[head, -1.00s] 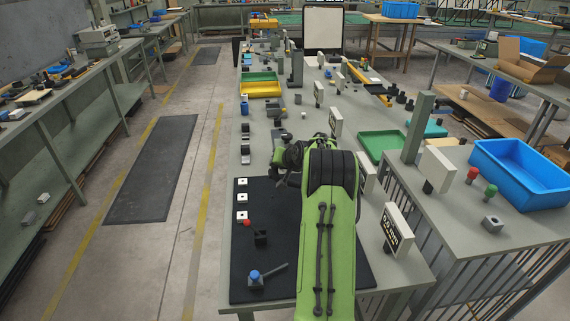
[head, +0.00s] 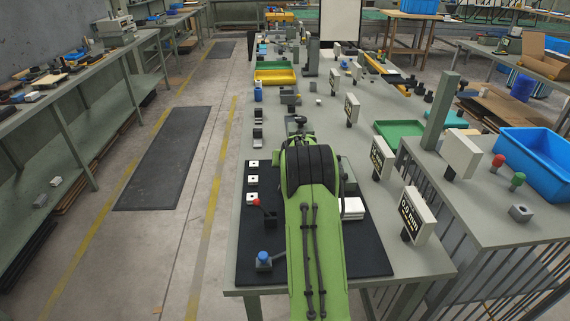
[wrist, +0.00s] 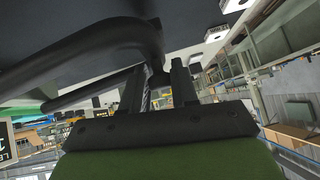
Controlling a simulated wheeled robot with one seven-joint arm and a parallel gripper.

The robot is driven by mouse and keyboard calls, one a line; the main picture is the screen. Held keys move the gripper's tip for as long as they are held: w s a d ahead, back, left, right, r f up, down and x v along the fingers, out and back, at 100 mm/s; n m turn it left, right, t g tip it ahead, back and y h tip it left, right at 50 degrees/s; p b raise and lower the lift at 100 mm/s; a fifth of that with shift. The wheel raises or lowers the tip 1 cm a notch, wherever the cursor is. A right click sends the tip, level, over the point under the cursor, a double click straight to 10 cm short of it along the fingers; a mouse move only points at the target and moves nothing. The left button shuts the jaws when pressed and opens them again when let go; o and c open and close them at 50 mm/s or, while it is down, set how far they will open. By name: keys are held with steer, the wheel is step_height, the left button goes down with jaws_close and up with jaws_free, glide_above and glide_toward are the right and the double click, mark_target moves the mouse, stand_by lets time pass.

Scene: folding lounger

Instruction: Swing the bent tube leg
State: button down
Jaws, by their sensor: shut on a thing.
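A dark bent tube (wrist: 85,45) crosses the upper left of the wrist view and curves down near the middle. A second dark straight length (wrist: 90,95) runs below it; I cannot tell whether both belong to one leg. My gripper (wrist: 158,82) shows its two dark fingers at the middle of the wrist view. They are shut on the bent tube, whose end reaches down between the fingertips. The exact contact is dark and partly hidden. In the head view my green arm covers the gripper and the tube, and the lounger cannot be made out.
The black mat (head: 262,183) on the bench holds a red-knobbed lever (head: 256,202), a blue-knobbed lever (head: 263,258) and white pads. The floor aisle at left is open.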

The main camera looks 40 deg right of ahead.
steer(key=shift+a+f, duration=0.25)
steer(key=c, duration=0.9)
jaws_free()
steer(key=shift+w, duration=0.1)
steer(key=shift+d+r, duration=0.1)
steer(key=shift+r, duration=0.1)
steer(key=p+v, duration=0.1)
steer(key=v, duration=1.4)
steer(key=shift+s+r, duration=0.15)
steer(key=shift+s, duration=0.05)
